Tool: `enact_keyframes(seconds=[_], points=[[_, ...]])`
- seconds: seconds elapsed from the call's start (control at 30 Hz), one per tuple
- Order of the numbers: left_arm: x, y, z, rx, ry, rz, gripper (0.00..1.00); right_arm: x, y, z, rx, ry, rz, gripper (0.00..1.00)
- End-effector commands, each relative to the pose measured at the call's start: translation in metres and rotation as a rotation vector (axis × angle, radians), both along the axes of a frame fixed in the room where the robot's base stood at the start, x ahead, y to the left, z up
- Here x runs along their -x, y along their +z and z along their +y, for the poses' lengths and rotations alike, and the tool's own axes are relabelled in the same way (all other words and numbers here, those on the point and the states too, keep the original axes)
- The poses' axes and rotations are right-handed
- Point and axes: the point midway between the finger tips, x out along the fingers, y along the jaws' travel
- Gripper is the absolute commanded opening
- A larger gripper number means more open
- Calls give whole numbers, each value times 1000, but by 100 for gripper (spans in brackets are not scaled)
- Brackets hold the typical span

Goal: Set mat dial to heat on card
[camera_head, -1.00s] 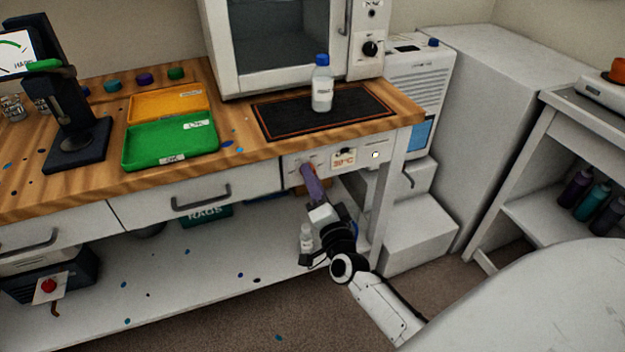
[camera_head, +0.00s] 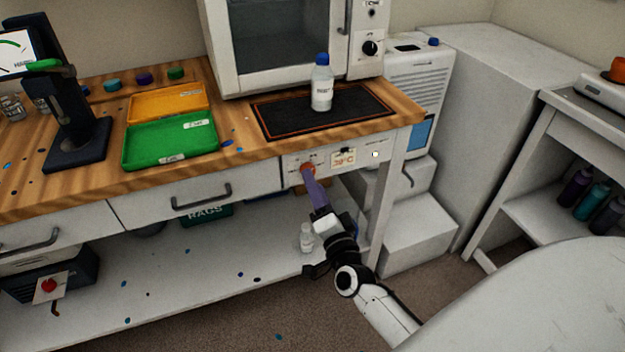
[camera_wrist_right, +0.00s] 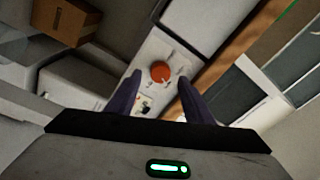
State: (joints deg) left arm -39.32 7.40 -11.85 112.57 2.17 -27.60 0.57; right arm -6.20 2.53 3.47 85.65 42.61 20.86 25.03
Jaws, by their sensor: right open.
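The orange-red dial (camera_head: 308,168) is on the white panel below the bench edge. A small card (camera_head: 343,158) with a temperature reading sits on the panel right of the dial; its digits are hard to read. My right gripper (camera_head: 309,178) is at the dial, its purple fingers pointing up to it. In the right wrist view the fingers are open, and the dial (camera_wrist_right: 160,71) shows between their tips; I cannot tell whether they touch it. My left gripper is not in view.
A drawer (camera_head: 190,200) is left of the panel, and a bench leg (camera_head: 389,200) is to its right. Below, a small bottle (camera_head: 307,238) stands on the lower shelf near my right wrist. Green (camera_head: 150,158) and orange trays (camera_head: 150,106) lie on the bench.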

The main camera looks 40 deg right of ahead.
Motion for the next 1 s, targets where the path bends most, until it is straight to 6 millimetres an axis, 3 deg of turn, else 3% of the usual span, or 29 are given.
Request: enact_keyframes(seconds=[0.2,0.4,1.0], points=[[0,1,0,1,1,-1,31,43,-6,14,0,2,3,47],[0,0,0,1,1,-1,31,67,-8,21,0,0,1,47],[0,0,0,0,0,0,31,72,-7,22,0,1,0,47]])
